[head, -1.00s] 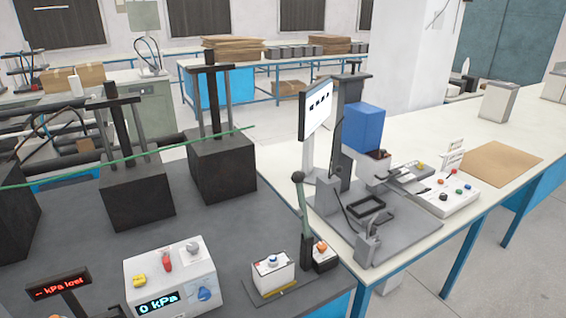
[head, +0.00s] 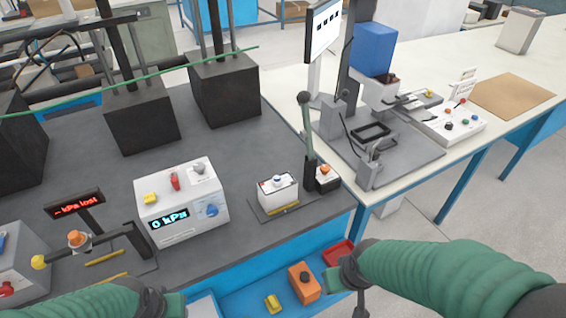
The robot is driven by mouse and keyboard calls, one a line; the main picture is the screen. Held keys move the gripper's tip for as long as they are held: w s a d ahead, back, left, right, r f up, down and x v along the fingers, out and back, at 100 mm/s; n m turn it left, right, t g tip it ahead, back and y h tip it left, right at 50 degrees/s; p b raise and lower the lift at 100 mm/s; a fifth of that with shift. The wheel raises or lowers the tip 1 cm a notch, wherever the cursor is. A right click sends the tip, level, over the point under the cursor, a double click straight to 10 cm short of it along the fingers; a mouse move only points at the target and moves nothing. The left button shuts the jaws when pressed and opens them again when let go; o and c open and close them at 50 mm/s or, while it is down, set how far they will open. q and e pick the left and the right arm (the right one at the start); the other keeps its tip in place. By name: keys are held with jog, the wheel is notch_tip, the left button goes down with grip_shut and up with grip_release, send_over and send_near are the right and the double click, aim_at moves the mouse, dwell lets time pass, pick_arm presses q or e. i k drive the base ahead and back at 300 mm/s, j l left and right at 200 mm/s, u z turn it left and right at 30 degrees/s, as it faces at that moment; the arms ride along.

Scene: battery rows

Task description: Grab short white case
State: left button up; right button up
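A small, low white case (head: 281,197) with a blue knob on top sits on a dark plate near the right front of the dark grey table. A larger white box (head: 182,211) with a "0 kPa" display stands left of it. I cannot tell for sure which one is the short white case. My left gripper (head: 160,304) is at the bottom edge, mostly cut off, in front of the table. My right gripper (head: 352,282) is at the bottom centre right, in front of and below the small case. Both are apart from the cases; their fingers are not clear.
A dark lever (head: 307,140) stands just right of the small case. A blue tray (head: 240,302) below the table front holds an orange box (head: 304,281) and a red tray (head: 338,253). A white bench (head: 440,80) lies right.

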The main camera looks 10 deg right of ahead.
aim_at(275, 200)
jog(key=i+l+u, duration=0.5)
jog(key=l+u, duration=0.2)
jog(key=i+l+u, duration=0.15)
jog(key=l+u, duration=0.25)
